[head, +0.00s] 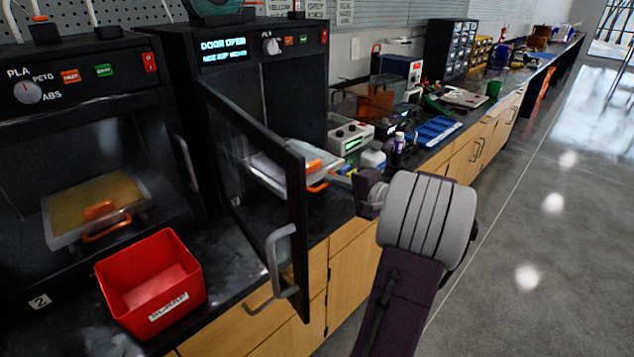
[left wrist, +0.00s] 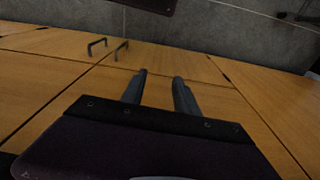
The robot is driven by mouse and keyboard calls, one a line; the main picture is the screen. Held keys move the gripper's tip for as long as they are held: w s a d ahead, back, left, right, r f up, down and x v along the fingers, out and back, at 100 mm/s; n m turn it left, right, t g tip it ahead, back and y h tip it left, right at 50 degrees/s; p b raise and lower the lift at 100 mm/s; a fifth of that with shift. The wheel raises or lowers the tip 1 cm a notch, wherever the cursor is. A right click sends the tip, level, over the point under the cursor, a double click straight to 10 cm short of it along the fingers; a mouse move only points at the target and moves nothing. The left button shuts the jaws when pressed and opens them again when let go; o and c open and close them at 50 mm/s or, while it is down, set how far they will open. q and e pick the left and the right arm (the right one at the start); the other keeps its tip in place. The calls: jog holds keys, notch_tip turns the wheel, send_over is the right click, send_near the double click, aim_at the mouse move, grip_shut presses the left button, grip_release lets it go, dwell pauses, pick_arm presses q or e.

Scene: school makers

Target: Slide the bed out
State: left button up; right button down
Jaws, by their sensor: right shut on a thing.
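The bed (head: 322,154) is a pale plate with an orange part on top and an orange handle (head: 318,187) at its front. It sits at the open mouth of the right-hand printer (head: 262,45), partly behind the glass door. My right gripper (head: 337,177) reaches in from the right and is shut at the bed's front by the handle; its fingers are small and partly hidden. My left gripper (left wrist: 159,88) shows only in the left wrist view, with its fingers apart and empty, in front of wooden cabinet doors.
The printer's door (head: 297,215) stands open, left of my right arm. A red scrap bin (head: 150,285) stands on the counter in front of the shut left printer (head: 75,75). An instrument box (head: 350,137) and tools crowd the counter to the right. The floor (head: 540,230) is clear.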

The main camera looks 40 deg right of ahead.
jog(key=s, duration=0.2)
jog(key=shift+s+f, duration=0.1)
jog(key=shift+s, duration=0.25)
jog(key=shift+s+b, duration=0.1)
jog(key=shift+b, duration=0.2)
jog(key=shift+f, duration=0.1)
jog(key=c, duration=1.5)
grip_release()
jog(key=shift+s+d, duration=0.1)
jog(key=shift+c, duration=0.2)
jog(key=shift+s, duration=0.1)
jog(key=shift+r, duration=0.2)
jog(key=p+v, duration=0.1)
jog(key=v, duration=0.8)
jog(key=shift+p, duration=0.4)
